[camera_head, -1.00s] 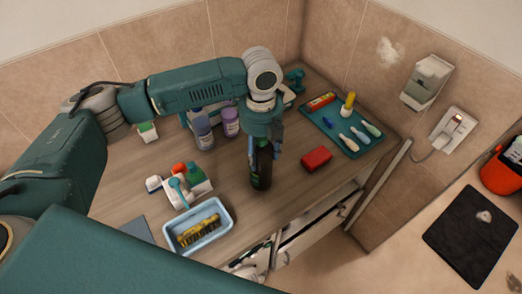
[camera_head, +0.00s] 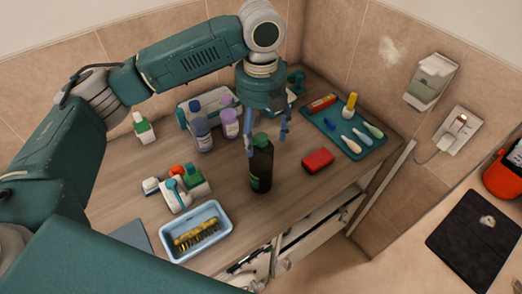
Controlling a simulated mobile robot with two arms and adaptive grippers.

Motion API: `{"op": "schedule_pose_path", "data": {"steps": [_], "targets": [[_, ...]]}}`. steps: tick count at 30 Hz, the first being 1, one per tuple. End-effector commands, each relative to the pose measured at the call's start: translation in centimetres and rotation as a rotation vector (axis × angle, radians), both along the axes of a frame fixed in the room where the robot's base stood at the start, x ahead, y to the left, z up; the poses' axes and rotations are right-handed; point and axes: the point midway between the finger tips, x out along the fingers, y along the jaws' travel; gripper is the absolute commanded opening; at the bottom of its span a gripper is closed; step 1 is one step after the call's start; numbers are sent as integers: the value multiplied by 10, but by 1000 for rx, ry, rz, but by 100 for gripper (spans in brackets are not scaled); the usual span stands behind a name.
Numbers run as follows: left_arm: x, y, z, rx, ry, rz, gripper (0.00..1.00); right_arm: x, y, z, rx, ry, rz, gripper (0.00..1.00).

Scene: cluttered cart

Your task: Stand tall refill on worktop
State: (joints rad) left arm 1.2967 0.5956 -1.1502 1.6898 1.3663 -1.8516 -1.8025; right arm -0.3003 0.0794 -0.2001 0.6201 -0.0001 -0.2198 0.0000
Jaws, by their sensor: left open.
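A tall dark bottle with a green cap (camera_head: 261,166), which looks like the tall refill, stands upright on the wooden worktop (camera_head: 222,178) near its front edge. My left gripper (camera_head: 266,146) points down just above and around the bottle's cap. Its fingers are open, one on each side of the cap's height, and the bottle is not gripped. The bottle's lower body and base show clearly. My right gripper is not in view.
A red box (camera_head: 318,160) lies right of the bottle. A teal tray (camera_head: 365,148) with several tools is at the right. Purple-topped bottles (camera_head: 230,122) stand behind left. A light blue bin (camera_head: 189,247) with a yellow brush sits front left. An open drawer is below the worktop edge.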

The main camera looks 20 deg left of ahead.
Motion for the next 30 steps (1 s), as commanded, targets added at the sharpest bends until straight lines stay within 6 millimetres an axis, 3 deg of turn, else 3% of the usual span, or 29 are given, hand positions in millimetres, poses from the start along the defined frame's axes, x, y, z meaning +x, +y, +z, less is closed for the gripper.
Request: {"op": "schedule_pose_path", "data": {"steps": [6, 9, 30], "targets": [[1, -1, 33, -1, -3, 1, 70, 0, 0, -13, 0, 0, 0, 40], [0, 0, 40, 0, 1, 1, 70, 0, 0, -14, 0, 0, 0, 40], [0, 0, 44, -1, 2, 0, 70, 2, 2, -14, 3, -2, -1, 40]]}}
